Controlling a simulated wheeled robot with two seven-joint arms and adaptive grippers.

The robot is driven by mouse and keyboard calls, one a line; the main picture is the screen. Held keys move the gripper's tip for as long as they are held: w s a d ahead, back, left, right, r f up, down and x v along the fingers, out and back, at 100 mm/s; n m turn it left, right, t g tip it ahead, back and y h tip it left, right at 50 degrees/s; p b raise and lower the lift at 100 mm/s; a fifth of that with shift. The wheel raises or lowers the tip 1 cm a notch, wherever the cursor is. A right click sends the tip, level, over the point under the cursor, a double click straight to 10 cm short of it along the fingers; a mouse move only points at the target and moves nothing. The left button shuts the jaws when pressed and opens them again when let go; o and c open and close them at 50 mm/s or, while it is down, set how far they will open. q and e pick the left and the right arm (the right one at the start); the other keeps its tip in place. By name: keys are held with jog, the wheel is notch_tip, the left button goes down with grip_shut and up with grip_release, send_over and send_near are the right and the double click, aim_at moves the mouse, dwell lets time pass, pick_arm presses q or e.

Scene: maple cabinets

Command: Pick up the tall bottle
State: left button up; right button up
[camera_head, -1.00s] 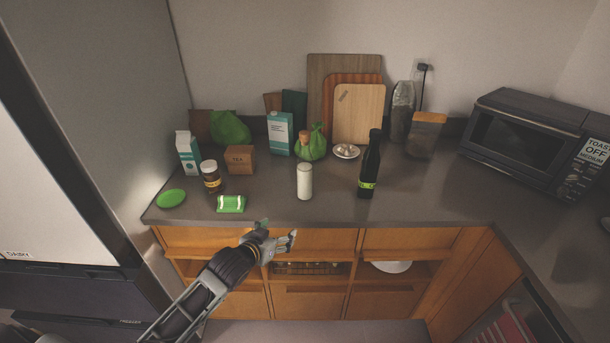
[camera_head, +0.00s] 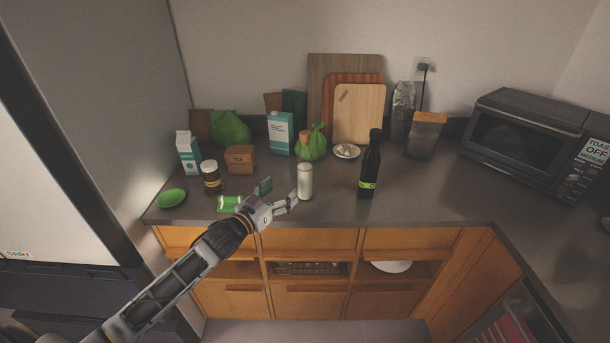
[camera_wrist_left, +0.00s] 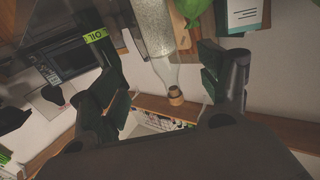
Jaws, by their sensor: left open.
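A tall dark bottle (camera_head: 370,168) with a green label stands upright near the middle of the counter. It also shows in the left wrist view, where its label (camera_wrist_left: 95,37) reads OIL. Left of it stands a pale bottle (camera_head: 305,182) with a cork top; the wrist view shows it (camera_wrist_left: 157,35) upside down, between my fingers in the picture. My left gripper (camera_head: 279,193) is open and empty, over the counter's front edge, just left of the pale bottle. I cannot tell exactly how far apart they are. My right gripper is out of view.
A green packet (camera_head: 230,204) lies partly behind my gripper. A dark jar (camera_head: 211,178), tea box (camera_head: 240,159), cartons and a green bowl (camera_head: 172,197) stand at left. Cutting boards (camera_head: 358,115) lean at the back.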

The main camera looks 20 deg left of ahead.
aim_at(300, 174)
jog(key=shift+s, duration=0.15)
pick_arm(q)
jog(key=shift+w, duration=0.15)
jog(key=shift+p+x, duration=0.35)
jog(key=shift+x, duration=3.8)
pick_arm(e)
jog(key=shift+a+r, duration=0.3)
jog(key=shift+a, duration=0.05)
pick_arm(q)
jog(key=shift+w, duration=0.1)
jog(key=shift+x, duration=0.8)
jog(key=shift+p+x, duration=0.35)
jog(key=shift+x, duration=0.65)
jog(key=shift+w+d+f, duration=0.2)
jog(key=shift+w, duration=0.5)
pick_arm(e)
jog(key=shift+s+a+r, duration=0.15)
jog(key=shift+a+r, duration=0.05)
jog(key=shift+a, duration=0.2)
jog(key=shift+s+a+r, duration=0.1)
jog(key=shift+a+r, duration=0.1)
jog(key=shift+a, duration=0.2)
